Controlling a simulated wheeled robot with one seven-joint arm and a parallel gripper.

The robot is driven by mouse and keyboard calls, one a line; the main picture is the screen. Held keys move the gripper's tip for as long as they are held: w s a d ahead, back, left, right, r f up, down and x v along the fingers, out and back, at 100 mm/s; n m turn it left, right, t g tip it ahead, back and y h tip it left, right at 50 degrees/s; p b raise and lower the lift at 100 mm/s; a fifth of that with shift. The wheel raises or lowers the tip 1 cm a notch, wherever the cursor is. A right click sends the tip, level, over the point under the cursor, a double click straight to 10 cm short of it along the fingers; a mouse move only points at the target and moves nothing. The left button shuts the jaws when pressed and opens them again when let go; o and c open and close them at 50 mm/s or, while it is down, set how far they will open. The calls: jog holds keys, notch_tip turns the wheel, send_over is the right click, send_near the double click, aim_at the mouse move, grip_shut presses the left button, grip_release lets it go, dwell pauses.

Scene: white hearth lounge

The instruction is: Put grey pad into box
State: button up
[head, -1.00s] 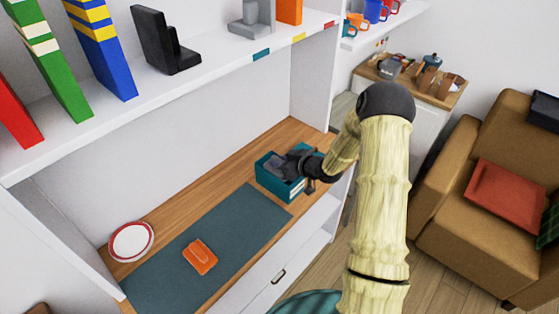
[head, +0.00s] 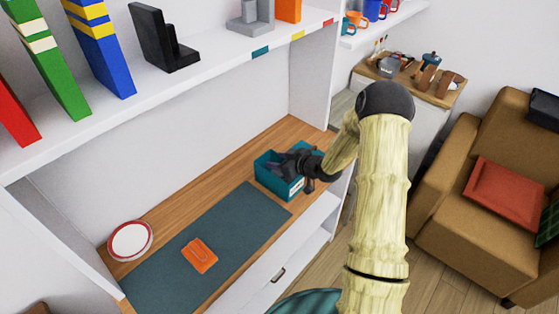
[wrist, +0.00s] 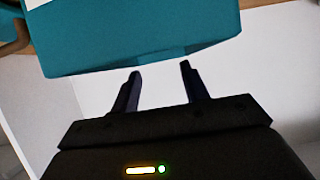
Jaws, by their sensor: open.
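The teal box (head: 270,181) stands on the wooden desk at the right end of the mat, with a pale label on its front. My gripper (head: 284,167) is over the box's opening in the head view, coming in from the right. In the wrist view my gripper (wrist: 158,84) has its two dark fingers spread apart, nothing visible between them, near the edge of the box's teal wall (wrist: 130,35). I cannot make out a grey pad for certain; the dark shapes at the box mouth blend with my gripper, and the box's inside is mostly hidden.
An orange pad (head: 200,255) lies on the blue-grey desk mat (head: 237,222). A red-rimmed white plate (head: 131,241) is at the desk's left. A shelf (head: 215,80) with books overhangs the desk. A brown armchair (head: 450,197) stands at the right.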

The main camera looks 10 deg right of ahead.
jog(key=b+v, duration=0.1)
jog(key=v, duration=1.6)
jog(key=shift+s, duration=0.2)
jog(key=shift+r, duration=0.1)
jog(key=shift+w, duration=0.1)
